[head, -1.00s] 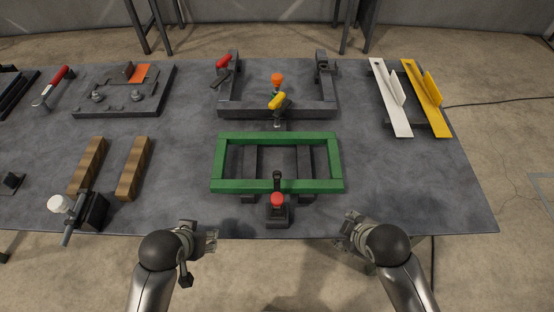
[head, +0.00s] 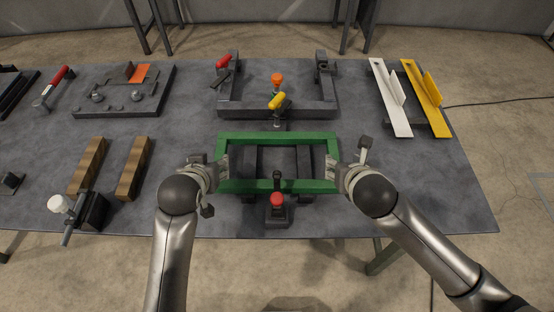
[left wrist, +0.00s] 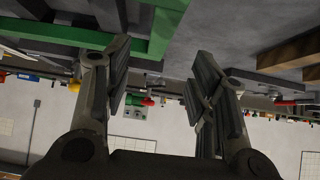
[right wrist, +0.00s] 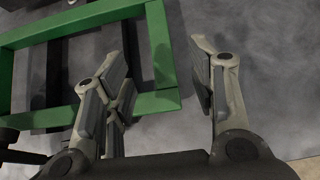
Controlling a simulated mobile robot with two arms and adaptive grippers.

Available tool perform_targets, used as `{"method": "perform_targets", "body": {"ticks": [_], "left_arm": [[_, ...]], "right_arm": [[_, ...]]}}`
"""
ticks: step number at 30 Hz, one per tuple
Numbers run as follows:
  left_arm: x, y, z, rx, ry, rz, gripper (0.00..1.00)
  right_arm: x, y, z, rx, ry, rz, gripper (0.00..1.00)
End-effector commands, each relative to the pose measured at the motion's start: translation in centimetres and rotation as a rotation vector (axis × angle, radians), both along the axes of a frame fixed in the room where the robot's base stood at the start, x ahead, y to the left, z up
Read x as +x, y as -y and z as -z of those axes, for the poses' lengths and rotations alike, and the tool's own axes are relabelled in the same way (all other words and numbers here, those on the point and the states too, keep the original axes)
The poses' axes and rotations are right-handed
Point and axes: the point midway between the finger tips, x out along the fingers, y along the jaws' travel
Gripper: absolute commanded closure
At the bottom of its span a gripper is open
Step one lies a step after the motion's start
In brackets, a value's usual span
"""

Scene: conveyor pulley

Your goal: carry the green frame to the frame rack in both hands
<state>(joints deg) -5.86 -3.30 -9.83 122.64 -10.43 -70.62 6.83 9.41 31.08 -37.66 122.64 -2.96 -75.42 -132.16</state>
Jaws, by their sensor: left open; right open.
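The green frame (head: 279,137), a rectangle, lies flat on two dark bars (head: 304,160) near the table's front middle. My left gripper (head: 221,173) is open at the frame's left end. In the left wrist view, a green side bar (left wrist: 165,30) shows between the open fingers, beyond their tips. My right gripper (head: 335,172) is open at the right end. In the right wrist view, the frame's end bar (right wrist: 161,55) runs between the spread fingers; contact cannot be told. I cannot tell for sure which fixture is the frame rack.
A dark U-shaped fixture (head: 240,105) with clamps stands behind the frame. A red-topped clamp (head: 277,201) stands at its front side. Wooden blocks (head: 133,168) lie left; white (head: 391,98) and yellow (head: 427,98) angled pieces lie back right. The table right of the frame is clear.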

Motion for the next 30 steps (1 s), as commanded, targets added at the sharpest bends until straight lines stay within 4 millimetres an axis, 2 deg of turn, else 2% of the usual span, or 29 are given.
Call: {"method": "perform_targets", "body": {"ticks": [8,13,30], "left_arm": [[0.0,0.0,0.0,0.000,0.000,0.000,0.48],[0.8,0.0,0.7,0.000,0.000,0.000,0.48],[6.7,0.0,6.2,0.000,-0.001,0.000,0.48]], "right_arm": [[0.0,0.0,0.1,0.000,-0.001,0.000,0.48],[0.7,0.0,0.7,0.002,-0.002,0.003,0.48],[6.6,0.0,6.3,0.003,-0.002,0.003,0.48]]}}
